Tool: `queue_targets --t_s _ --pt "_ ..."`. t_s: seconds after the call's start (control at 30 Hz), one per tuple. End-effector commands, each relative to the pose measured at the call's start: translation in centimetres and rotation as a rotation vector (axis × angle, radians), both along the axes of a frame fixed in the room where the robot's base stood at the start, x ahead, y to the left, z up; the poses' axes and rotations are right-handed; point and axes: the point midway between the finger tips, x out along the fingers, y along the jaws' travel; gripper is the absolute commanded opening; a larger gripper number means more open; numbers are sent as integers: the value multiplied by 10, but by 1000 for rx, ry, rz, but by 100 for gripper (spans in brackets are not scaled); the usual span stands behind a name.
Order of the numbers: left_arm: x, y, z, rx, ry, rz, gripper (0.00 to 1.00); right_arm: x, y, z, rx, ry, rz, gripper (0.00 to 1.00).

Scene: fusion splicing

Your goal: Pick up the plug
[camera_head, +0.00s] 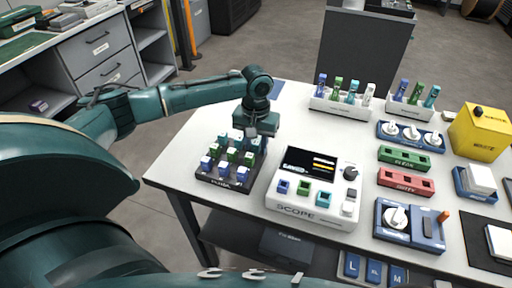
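A dark rack (221,184) of small blue, green and white plugs (232,154) stands near the left edge of the white table. Several plugs sit upright in rows, and I cannot tell which one the task means. My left gripper (250,145) points down over the rack's back right part, at or just above the plugs there. Its fingers are small and partly merge with the plugs, so I cannot tell whether they are open, shut or touching one.
A white SCOPE device (290,210) stands right of the rack. Green (404,158) and red (398,181) socket blocks, a blue knob unit (424,230) and a yellow box (479,131) fill the right side. White holders with coloured plugs (341,105) stand behind. The table's left corner is clear.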

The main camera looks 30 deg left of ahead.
Motion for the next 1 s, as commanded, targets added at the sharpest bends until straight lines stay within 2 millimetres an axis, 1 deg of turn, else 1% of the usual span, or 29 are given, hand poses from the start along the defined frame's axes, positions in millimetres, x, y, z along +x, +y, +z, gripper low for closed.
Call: queue_targets --t_s 0.2,0.53,0.77,0.87,0.97,1.0 --pt "0 0 -1 0 0 -1 30 1 0 1 0 -2 0 0" --pt "0 0 0 0 0 -1 3 0 -2 0 -8 -3 6 0" --pt "0 0 1 -1 -1 -1 3 0 -1 1 -8 -2 7 0" --pt "1 0 10 -1 -3 -1 3 0 -1 1 -9 -2 9 0" --pt "1 0 27 0 -4 -1 3 0 -1 3 -10 -3 10 0" --pt "1 -1 36 -2 -6 -2 3 0 -1 3 -11 -3 10 0"
